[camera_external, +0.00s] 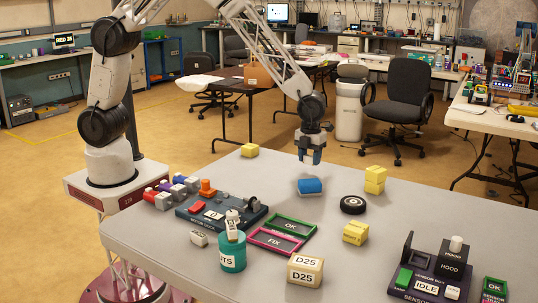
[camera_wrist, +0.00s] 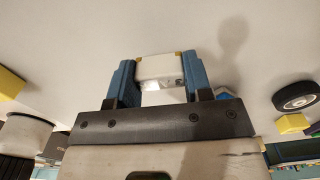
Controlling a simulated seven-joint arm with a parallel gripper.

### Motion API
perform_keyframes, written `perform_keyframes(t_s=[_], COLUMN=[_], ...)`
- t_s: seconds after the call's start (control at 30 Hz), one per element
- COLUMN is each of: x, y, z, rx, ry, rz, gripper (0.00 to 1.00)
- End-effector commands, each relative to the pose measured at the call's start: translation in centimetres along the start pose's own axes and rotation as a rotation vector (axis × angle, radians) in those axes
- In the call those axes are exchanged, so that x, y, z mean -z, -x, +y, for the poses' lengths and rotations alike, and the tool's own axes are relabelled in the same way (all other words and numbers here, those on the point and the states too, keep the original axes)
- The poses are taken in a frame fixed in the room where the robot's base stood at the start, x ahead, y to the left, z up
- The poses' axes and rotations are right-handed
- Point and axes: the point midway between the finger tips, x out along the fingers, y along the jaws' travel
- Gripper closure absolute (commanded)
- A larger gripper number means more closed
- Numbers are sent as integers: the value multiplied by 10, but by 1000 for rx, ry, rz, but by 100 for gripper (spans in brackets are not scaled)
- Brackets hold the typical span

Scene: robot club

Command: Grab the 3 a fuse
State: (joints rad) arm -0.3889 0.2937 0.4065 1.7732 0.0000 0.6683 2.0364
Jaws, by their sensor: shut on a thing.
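My gripper (camera_external: 312,158) hangs above the far middle of the grey table, pointing down. In the wrist view its two blue fingers are closed on a white block (camera_wrist: 160,68) with yellowish corners. No label on this block is readable, so I cannot tell whether it is the 3 A fuse. In the external view the fingers mostly hide what is held. A blue block (camera_external: 310,187) with a pale lower edge lies on the table below my gripper, apart from it.
Yellow blocks (camera_external: 375,181) and a black wheel (camera_external: 353,204) lie to the right. A dark tray (camera_external: 222,222), green OK frame (camera_external: 285,226), pink FIX frame (camera_external: 275,242), teal cup (camera_external: 232,258) and D25 box (camera_external: 305,271) stand nearer. The front right holds a dark HOOD device (camera_external: 451,268).

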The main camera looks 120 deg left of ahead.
Motion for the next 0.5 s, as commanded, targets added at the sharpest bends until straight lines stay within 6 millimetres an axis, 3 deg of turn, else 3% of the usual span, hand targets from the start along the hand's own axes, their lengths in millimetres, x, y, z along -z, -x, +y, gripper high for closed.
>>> perform_keyframes(t_s=[0.03, 0.5], x=[0, 33], y=[9, 13], z=[0, 67], rx=[2, 0], ry=[0, 0], rz=[-1, 0], gripper=[76, 76])
